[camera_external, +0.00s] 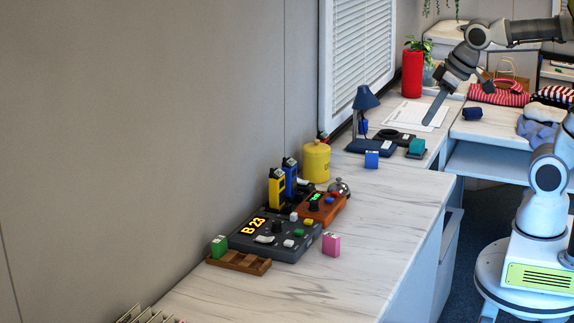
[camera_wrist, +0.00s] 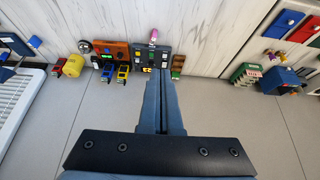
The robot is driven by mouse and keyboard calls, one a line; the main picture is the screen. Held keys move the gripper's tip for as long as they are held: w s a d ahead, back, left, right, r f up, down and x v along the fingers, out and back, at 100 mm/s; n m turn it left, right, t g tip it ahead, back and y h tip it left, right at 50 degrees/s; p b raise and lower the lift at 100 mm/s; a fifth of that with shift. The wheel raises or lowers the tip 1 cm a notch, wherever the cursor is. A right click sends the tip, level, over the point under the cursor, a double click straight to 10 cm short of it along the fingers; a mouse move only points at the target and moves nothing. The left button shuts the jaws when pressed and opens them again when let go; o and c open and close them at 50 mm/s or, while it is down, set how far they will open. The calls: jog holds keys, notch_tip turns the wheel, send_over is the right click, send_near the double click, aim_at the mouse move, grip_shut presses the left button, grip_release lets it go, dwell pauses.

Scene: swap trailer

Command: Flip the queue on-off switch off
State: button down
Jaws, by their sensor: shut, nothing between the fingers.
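The dark grey queue box (camera_external: 245,246) with a lit "B 23" display (camera_external: 254,226) sits on the marble counter. Its top carries a white lever-like part (camera_external: 264,239), a black knob (camera_external: 278,226) and several coloured buttons. Which control is the on-off switch, and its position, I cannot tell. The box also shows small in the wrist view (camera_wrist: 139,53). My gripper (camera_external: 427,122) is far from it, at the back right above the far desk. Its long fingers (camera_wrist: 161,77) are shut and empty, pointing down.
An orange-brown device (camera_external: 323,216) with a green display stands behind the queue box. The counter's front right (camera_external: 345,285) is clear.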

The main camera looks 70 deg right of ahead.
jog(key=w+a+f+b, duration=0.1)
jog(key=w+f, duration=0.6)
jog(key=w, duration=0.4)
jog(key=w+a+f+b, duration=0.1)
jog(key=w+f, duration=0.5)
jog(key=w, duration=0.6)
jog(key=w+a+f+b, duration=0.1)
jog(key=w+f+b, duration=0.2)
jog(key=w+f, duration=0.4)
jog(key=w, duration=0.4)
jog(key=shift+w+a+f+g, duration=0.15)
jog(key=shift+w+f+g, duration=0.15)
jog(key=shift+f, duration=0.1)
jog(key=b, duration=0.2)
send_over(266, 238)
notch_tip(266, 238, down, 9)
jog(key=shift+s+a+f, duration=0.15)
jog(key=shift+f, duration=0.05)
jog(key=shift+s+f, duration=0.25)
jog(key=shift+f, duration=0.25)
jog(key=shift+s+f, duration=0.25)
jog(key=shift+f, duration=0.25)
jog(key=shift+s+f, duration=0.25)
jog(key=shift+f, duration=0.35)
jog(key=shift+f, duration=0.1)
